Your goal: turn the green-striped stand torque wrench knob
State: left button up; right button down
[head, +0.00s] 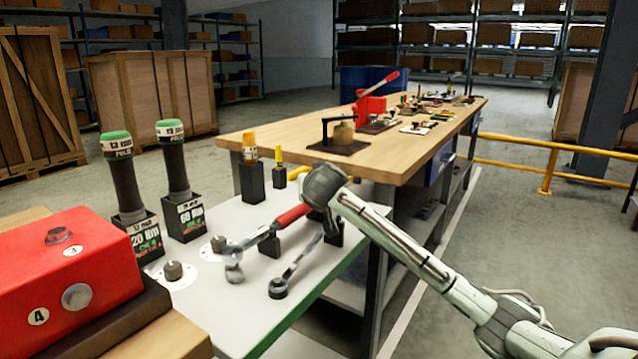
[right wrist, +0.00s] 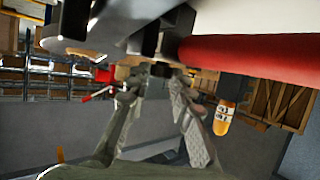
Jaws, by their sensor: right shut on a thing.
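A torque wrench with a red handle (head: 292,216) lies over the white bench top, its metal head (head: 234,262) toward the lower left. My right gripper (head: 323,190) is at the far end of its handle. In the right wrist view the fingers (right wrist: 155,72) close on a small dark and tan part beside the red handle (right wrist: 245,52); the fingers hide most of it. I cannot make out a green stripe on this stand. Two upright tools with green caps (head: 115,145) (head: 170,140) stand in black holders at left, marked with green and red print. My left gripper is not seen.
A red box (head: 70,270) stands at front left. A dark wrench (head: 290,275) lies beside the red-handled one. Yellow-topped tools (head: 250,150) stand behind. A long wooden workbench (head: 270,140) carries small parts. A yellow rail (head: 548,170) crosses at right.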

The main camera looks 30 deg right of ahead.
dwell(0.4)
jog(key=c, duration=1.3)
grip_release()
jog(key=v, duration=1.2)
